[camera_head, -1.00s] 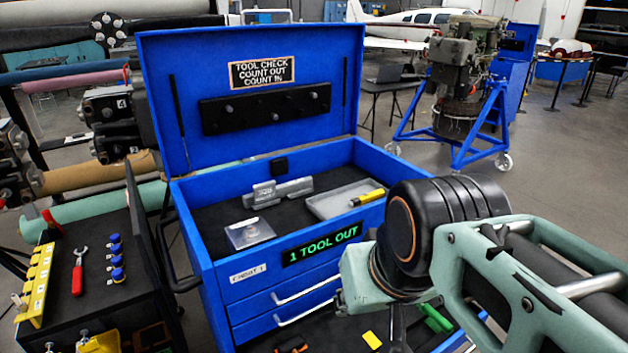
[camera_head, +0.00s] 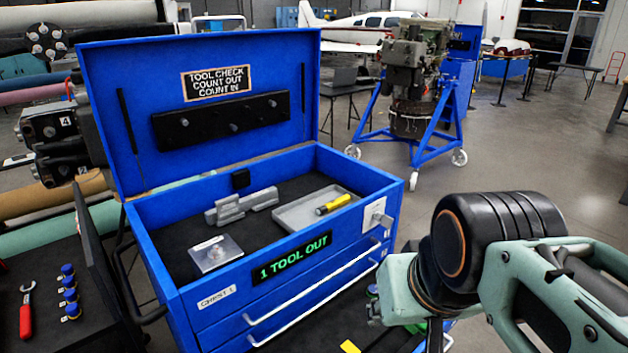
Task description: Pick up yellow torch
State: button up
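The yellow torch (camera_head: 333,204), with a dark section near one end, lies in a shallow grey tray (camera_head: 290,219) at the right side of the open blue tool chest (camera_head: 165,235). Nothing covers the torch. My arm (camera_head: 500,245) shows at the lower right, outside the chest and apart from the torch. Its fingers cannot be seen, so my gripper is not in view.
A grey metal block (camera_head: 240,205) and a square plate (camera_head: 215,254) lie in the chest. Its raised lid (camera_head: 200,60) stands behind. A black cart (camera_head: 75,305) with a red-handled wrench (camera_head: 26,312) stands at left. Open floor lies at right.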

aim_at(331, 205)
jog(key=i+l+z, duration=0.15)
jog(key=l, duration=0.2)
jog(key=i+l+z, duration=0.1)
jog(key=l, duration=0.25)
jog(key=i+l+z, duration=0.75)
jog(key=i, duration=0.2)
jog(key=i+l+z, duration=0.25)
jog(key=i+z, duration=0.15)
jog(key=i+u, duration=0.25)
jog(key=i, duration=0.35)
jog(key=i+l+u, duration=0.2)
jog(key=i, duration=0.35)
jog(key=i+u, duration=0.8)
jog(key=u, duration=0.15)
jog(key=i+u, duration=0.15)
jog(key=u, duration=0.25)
jog(key=i+u, duration=0.1)
jog(key=u, duration=0.3)
jog(key=i+l+u, duration=0.1)
jog(key=u, duration=0.3)
